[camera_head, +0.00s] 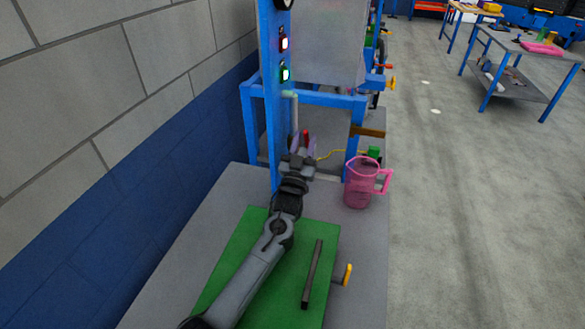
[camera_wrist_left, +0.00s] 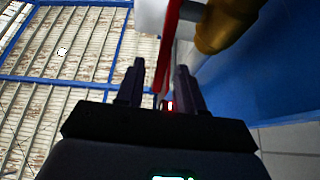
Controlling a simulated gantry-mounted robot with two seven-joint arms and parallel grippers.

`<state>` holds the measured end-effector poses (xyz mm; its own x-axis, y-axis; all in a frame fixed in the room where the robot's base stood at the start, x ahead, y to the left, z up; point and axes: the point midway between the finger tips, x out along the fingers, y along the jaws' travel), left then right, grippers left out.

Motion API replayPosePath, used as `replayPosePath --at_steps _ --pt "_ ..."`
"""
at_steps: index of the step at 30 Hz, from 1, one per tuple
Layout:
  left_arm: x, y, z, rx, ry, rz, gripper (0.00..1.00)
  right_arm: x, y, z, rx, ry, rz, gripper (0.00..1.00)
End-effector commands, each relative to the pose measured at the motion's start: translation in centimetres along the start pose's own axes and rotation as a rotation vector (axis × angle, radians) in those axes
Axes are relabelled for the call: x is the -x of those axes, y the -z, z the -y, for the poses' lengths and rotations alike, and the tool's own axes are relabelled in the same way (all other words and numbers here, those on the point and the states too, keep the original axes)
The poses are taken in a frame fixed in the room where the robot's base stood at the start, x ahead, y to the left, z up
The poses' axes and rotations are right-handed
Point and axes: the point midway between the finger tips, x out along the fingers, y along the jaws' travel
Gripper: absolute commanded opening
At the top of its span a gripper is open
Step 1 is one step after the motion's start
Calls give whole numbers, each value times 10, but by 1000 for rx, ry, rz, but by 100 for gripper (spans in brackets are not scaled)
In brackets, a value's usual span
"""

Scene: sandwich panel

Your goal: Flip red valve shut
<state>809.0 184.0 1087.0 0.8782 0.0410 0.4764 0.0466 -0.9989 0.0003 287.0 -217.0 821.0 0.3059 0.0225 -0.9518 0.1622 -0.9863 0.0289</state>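The red valve handle (camera_head: 306,136) shows in the head view as a small red piece at the blue frame, beside a pale vertical pipe (camera_head: 294,112). My left gripper (camera_head: 303,146) is at it, with the red between its fingertips in the picture. In the left wrist view the red handle (camera_wrist_left: 168,40) is a narrow strip running down between the two dark fingers of my left gripper (camera_wrist_left: 160,68). The fingers are apart, with gaps beside the strip; whether either touches it I cannot tell. A brass-coloured fitting (camera_wrist_left: 222,25) is just right of the handle. My right gripper is not in view.
A pink pitcher (camera_head: 359,186) stands right of my left gripper. A green mat (camera_head: 240,250) carries a dark bar (camera_head: 313,273), with a yellow-orange piece (camera_head: 347,274) beside it. Blue frame posts (camera_head: 248,125) and the wall (camera_head: 110,190) close off the left.

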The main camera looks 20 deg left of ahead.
Motion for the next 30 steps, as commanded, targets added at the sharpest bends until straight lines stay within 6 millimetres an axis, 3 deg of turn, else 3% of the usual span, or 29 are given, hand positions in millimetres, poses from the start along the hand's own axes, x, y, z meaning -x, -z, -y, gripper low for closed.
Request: replayPosePath --at_steps 1,5,18,30 --pt "6 5 0 0 0 3 37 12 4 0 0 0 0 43" --pt "31 5 0 0 0 5 37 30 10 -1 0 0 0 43" --pt "93 41 0 -1 0 4 37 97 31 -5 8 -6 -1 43" --pt "131 57 0 -1 0 1 37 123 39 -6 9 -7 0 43"
